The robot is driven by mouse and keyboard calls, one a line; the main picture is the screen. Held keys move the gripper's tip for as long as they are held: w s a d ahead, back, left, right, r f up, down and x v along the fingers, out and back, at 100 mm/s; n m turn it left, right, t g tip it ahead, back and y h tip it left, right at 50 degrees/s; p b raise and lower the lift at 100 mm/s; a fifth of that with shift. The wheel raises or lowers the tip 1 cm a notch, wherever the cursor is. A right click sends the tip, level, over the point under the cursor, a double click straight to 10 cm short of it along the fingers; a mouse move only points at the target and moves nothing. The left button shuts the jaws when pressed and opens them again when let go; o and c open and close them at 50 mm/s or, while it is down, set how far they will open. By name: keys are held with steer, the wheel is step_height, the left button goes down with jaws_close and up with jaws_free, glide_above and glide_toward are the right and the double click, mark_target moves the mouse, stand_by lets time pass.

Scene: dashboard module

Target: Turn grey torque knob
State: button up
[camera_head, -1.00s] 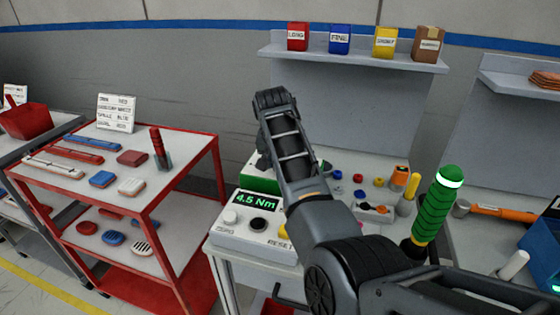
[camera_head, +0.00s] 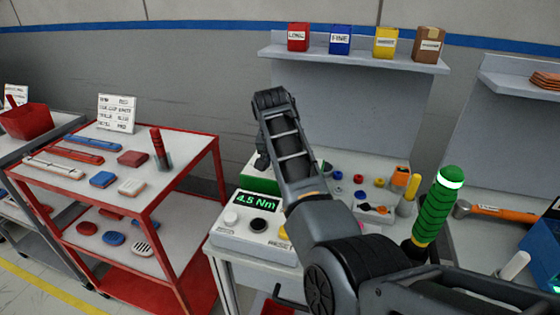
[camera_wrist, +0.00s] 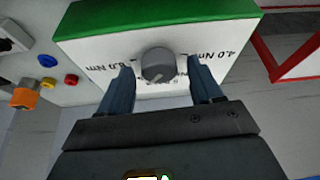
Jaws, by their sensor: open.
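The grey torque knob (camera_wrist: 158,65) sits on the white face of a box with a green edge (camera_wrist: 150,17), seen upside down in the wrist view. Torque markings in Nm are printed on either side of the knob. My gripper (camera_wrist: 162,80) is open, with one finger on each side of the knob. A gap shows between each finger and the knob, and I cannot tell how deep the fingers reach. In the head view my arm hides the knob; part of the green box (camera_head: 262,185) shows. The display (camera_head: 257,202) reads 4.5 Nm.
A green-handled tool (camera_head: 437,210) stands upright right of my arm. Small coloured parts (camera_head: 358,190) lie on the bench beside the box. A red cart (camera_head: 150,205) with parts stands at left. A shelf (camera_head: 350,55) with several small boxes hangs behind.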

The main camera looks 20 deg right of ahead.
steer(key=shift+r, duration=0.1)
steer(key=b+v, duration=0.1)
steer(key=v, duration=0.6)
steer(key=shift+r, duration=0.3)
steer(key=shift+s+a, duration=0.1)
steer(key=shift+s, duration=0.1)
